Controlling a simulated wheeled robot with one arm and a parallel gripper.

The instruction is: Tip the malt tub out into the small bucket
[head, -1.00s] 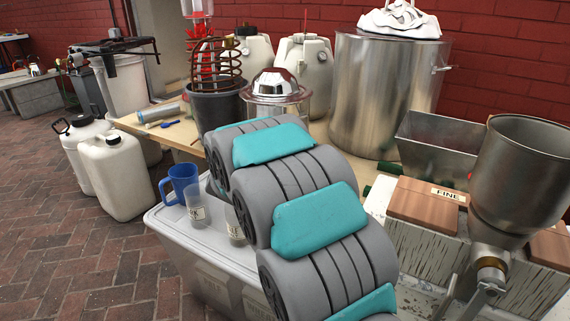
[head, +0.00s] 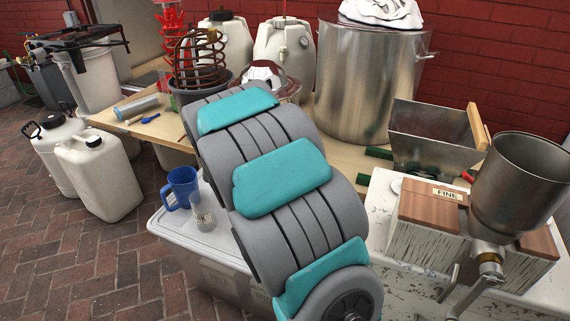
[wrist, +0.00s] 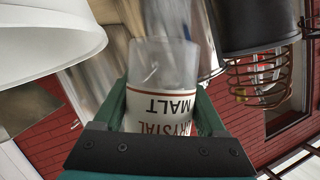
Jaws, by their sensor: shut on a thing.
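In the wrist view my gripper (wrist: 160,125) is shut on a clear tub (wrist: 162,68) with a white "CRYSTAL MALT" label. This view is turned over, with the room upside down and the label's letters inverted too. The tub's contents cannot be made out. A white bucket-like vessel (wrist: 45,32) is close by at the upper left, apart from the tub; I cannot tell whether it is the small bucket. In the head view my arm hides my gripper and the tub.
A dark bucket (head: 188,96) with a copper coil (head: 203,58) stands left of the large steel pot (head: 365,85). A metal hopper (head: 430,135) and a grain mill (head: 515,180) are at right. A blue jug (head: 181,188) and clear cup (head: 203,210) stand on a lidded crate (head: 185,226).

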